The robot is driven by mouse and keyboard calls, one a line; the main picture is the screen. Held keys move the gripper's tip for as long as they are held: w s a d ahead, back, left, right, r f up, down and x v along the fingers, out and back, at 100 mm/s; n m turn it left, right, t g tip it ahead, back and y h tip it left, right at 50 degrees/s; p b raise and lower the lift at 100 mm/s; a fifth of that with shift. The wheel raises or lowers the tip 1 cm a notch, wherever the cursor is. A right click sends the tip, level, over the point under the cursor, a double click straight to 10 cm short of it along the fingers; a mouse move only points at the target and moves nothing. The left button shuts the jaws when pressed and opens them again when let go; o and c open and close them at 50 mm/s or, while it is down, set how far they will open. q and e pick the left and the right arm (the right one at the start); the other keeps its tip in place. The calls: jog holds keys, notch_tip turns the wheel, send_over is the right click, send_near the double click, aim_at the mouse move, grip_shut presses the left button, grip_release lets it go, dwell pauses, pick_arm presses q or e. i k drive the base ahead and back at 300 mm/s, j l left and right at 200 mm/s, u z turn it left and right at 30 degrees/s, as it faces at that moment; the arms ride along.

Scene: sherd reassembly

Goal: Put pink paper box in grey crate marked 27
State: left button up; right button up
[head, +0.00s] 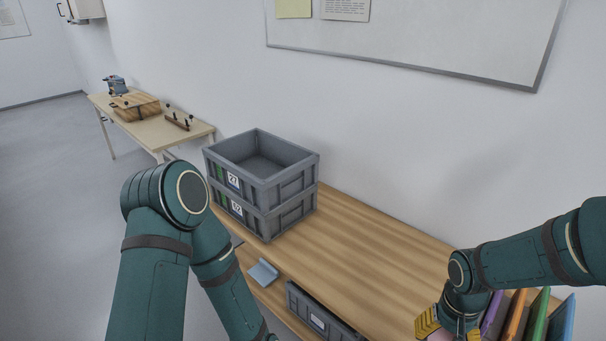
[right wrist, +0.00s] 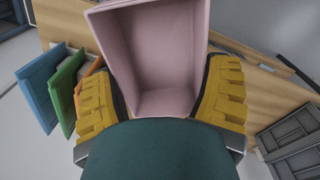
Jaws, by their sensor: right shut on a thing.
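The pink paper box (right wrist: 160,60) is between the yellow fingers of my right gripper (right wrist: 168,88) in the right wrist view, its open, empty inside facing the camera. The fingers are shut on its sides. In the head view my right gripper (head: 445,326) is at the lower right and mostly hides the box. The grey crate marked 27 (head: 262,182) is open and looks empty. It stands on another grey crate (head: 262,217) at the far left end of the wooden top, well away from the right gripper. My left gripper is outside the view; only its arm shows.
Several coloured upright items (head: 536,316) stand beside the right gripper. The wooden top (head: 380,245) is clear between them and the crates. A side table (head: 196,131) stands far left.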

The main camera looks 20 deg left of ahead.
aim_at(260, 166)
jog(key=i+j+z, duration=0.1)
jog(key=j, duration=0.7)
jog(key=i+j, duration=0.2)
jog(key=j, duration=0.55)
jog(key=i+j+z, duration=0.15)
jog(key=j, duration=0.65)
jog(key=i+j+z, duration=0.1)
jog(key=j, duration=0.7)
jog(key=j+z, duration=0.1)
jog(key=j, duration=0.7)
jog(key=i, duration=1.05)
